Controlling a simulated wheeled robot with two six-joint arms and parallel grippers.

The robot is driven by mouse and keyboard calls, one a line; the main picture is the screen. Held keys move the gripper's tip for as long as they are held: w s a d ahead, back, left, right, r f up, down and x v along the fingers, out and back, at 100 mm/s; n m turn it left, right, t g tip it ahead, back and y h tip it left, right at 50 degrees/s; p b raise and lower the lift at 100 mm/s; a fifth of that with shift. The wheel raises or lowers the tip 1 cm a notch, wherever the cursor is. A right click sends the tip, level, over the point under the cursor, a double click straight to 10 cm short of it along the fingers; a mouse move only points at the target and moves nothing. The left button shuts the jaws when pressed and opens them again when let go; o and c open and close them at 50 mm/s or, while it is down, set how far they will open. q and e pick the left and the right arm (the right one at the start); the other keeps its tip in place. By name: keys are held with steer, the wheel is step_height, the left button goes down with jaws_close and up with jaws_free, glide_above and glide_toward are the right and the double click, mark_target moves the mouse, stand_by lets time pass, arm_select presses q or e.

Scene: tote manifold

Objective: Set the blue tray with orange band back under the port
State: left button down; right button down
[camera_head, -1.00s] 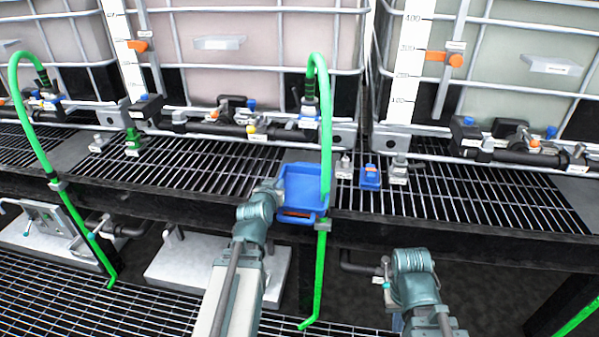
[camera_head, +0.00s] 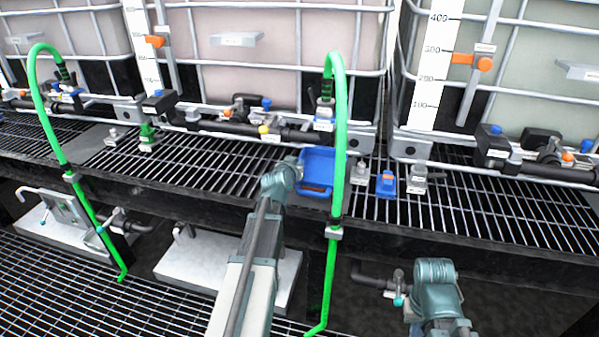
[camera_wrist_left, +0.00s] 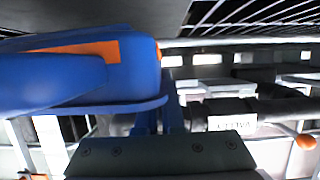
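The blue tray (camera_head: 317,160) is at the front of the middle tank, over the shelf grating and below the blue-marked port (camera_head: 325,112). The green hose (camera_head: 341,150) passes in front of its right side. My left gripper (camera_head: 297,172) is at the tray's left front. In the left wrist view, the tray (camera_wrist_left: 40,85) with its orange band (camera_wrist_left: 85,50) fills the upper left, and the fingers (camera_wrist_left: 158,120) are closed at its edge. Whether the tray rests on the grating is unclear. My right arm is at the lower right; its fingers do not show.
Small blue (camera_head: 387,184) and grey (camera_head: 418,180) fittings stand on the grating right of the hose. A green fitting (camera_head: 147,138) stands to the left. Black pipes and valves run behind the tray. The grating farther right is clear.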

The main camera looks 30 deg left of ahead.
arm_select(q)
steer(key=shift+f+b, duration=1.2)
steer(key=shift+f, duration=0.35)
steer(key=shift+f, duration=0.2)
steer(key=c, duration=1)
jaws_free()
steer(key=shift+r, duration=0.1)
steer(key=shift+c, duration=0.2)
steer(key=shift+r, duration=0.1)
steer(key=p+v, duration=0.4)
steer(key=v, duration=0.8)
